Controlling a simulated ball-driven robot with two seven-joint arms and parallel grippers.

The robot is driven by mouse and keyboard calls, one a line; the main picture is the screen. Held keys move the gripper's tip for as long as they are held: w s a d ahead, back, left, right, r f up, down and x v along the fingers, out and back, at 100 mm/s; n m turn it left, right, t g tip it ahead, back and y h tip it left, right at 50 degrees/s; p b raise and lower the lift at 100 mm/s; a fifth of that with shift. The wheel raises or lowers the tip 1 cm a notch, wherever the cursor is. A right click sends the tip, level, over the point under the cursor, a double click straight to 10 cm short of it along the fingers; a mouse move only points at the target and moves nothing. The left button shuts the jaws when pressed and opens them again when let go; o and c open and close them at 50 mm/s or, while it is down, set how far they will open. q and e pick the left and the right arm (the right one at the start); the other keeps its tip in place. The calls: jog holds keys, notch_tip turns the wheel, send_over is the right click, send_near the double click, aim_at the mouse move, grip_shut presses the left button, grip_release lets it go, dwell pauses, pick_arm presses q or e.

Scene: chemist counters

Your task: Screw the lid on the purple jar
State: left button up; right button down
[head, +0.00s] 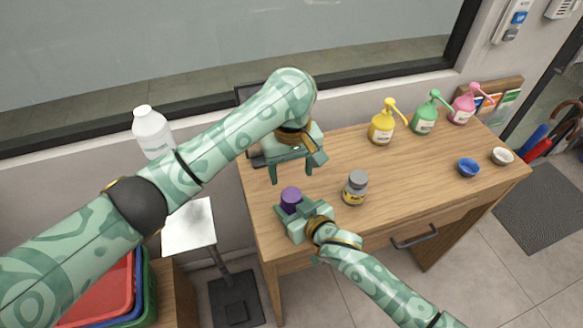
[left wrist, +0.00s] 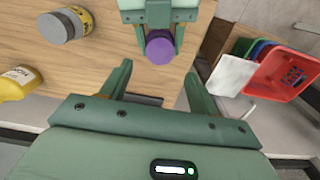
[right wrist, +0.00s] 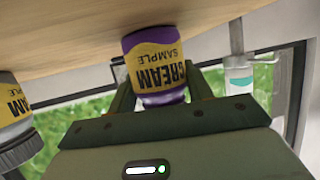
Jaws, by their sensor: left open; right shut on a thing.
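The purple jar (head: 291,197) stands upright near the left end of the wooden counter. In the right wrist view its yellow "CREAM SAMPLE" label shows (right wrist: 155,65). Its top is purple and round in the left wrist view (left wrist: 160,47); I cannot tell how tightly a lid sits on it. My right gripper (head: 293,209) is shut around the jar from the front, low on the counter. My left gripper (head: 295,172) is open and empty, pointing down, a little above and behind the jar. Its two fingers show apart in the left wrist view (left wrist: 157,80).
A grey-lidded jar (head: 355,188) stands right of the purple one. Yellow (head: 382,127), green (head: 424,120) and pink (head: 464,108) pump bottles line the back. The counter's middle is clear.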

aim_at(291, 194)
pick_arm(q)
jog(key=shift+f, duration=4.05)
jog(key=c, duration=1)
jog(key=m, duration=0.6)
jog(key=shift+m, duration=0.3)
